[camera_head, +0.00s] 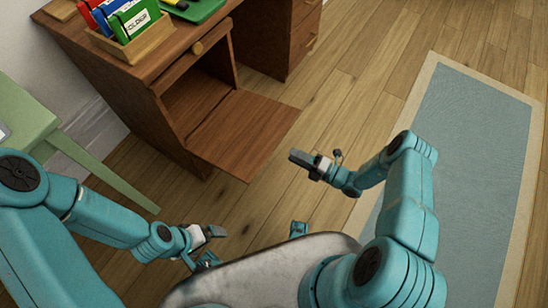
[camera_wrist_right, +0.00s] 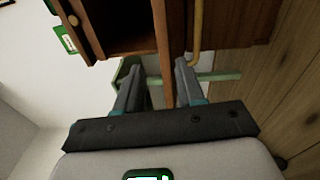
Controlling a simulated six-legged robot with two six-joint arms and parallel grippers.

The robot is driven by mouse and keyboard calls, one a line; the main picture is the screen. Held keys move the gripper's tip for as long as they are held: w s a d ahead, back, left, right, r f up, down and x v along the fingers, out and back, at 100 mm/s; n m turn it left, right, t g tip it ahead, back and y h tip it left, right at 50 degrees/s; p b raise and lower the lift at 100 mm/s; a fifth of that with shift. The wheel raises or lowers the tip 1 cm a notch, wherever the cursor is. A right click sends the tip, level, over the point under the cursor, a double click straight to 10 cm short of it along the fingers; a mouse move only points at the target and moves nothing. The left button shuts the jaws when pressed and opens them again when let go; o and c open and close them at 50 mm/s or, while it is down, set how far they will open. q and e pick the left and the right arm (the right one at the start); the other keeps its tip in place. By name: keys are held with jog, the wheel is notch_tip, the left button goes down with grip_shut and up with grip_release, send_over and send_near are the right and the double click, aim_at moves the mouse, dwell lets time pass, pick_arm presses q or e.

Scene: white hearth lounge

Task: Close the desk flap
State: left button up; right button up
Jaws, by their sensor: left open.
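The desk flap (camera_head: 245,130) is a brown wooden panel, folded down and open at the front of the wooden desk (camera_head: 125,82). The dark compartment behind it is exposed. My right gripper (camera_head: 305,163) is right of the flap's free edge, and a gap of floor shows between them in the head view. In the right wrist view its two fingers (camera_wrist_right: 157,88) are spread, and the flap (camera_wrist_right: 162,45) shows edge-on as a narrow brown strip lined up between them. I see no grip on it. My left gripper (camera_head: 213,246) is open and empty, below the flap in the picture.
A wooden holder (camera_head: 135,45) with colored binders and a green tray (camera_head: 200,8) stand on the desk. A green table (camera_head: 25,115) is at the left. A blue rug (camera_head: 470,150) lies at the right, with bare wood floor between.

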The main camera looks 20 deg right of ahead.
notch_tip(320, 180, down, 6)
jog(key=s+d+m+t+h+b, duration=0.1)
jog(key=s+d+m+b, duration=0.1)
jog(key=s, duration=0.1)
pick_arm(q)
notch_tip(320, 180, down, 5)
jog(key=shift+f+b, duration=0.2)
jog(key=shift+b, duration=0.6)
pick_arm(e)
jog(key=x, duration=1.6)
jog(key=shift+w+a+f+h, duration=0.2)
jog(key=shift+w+h, duration=0.1)
jog(key=shift+w, duration=0.05)
grip_shut()
